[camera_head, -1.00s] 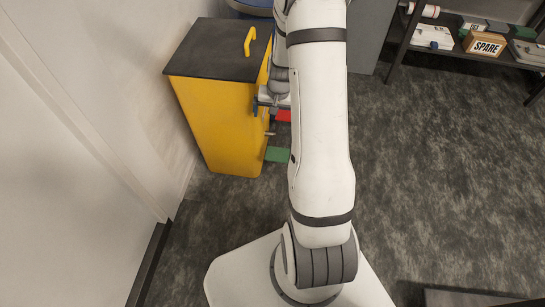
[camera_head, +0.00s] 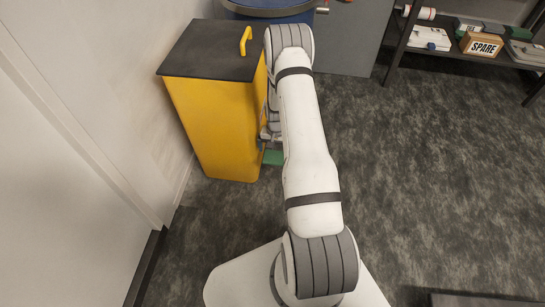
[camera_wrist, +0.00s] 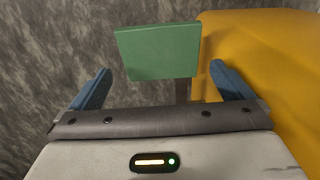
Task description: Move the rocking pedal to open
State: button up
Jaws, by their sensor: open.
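The yellow bin (camera_head: 213,122) with a dark lid (camera_head: 215,50) stands against the wall, and its side fills the right of the wrist view (camera_wrist: 280,60). A green pedal plate (camera_head: 273,157) sticks out low from the bin's right side. In the wrist view the green plate (camera_wrist: 157,50) lies just beyond and between the fingers. My gripper (camera_wrist: 158,85) is open, its two blue fingers spread, with nothing between them that I can see held. In the head view my arm hides most of the gripper and the red pedal plate seen earlier.
A yellow handle (camera_head: 245,41) sits on the lid. A blue drum (camera_head: 270,10) and grey cabinet (camera_head: 352,40) stand behind. A shelf (camera_head: 470,55) with a SPARE box (camera_head: 482,45) is at the upper right.

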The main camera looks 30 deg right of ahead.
aim_at(275, 156)
notch_tip(275, 156, down, 5)
jog(key=shift+r+b, duration=0.2)
jog(key=shift+b, duration=0.4)
jog(key=shift+c, duration=0.2)
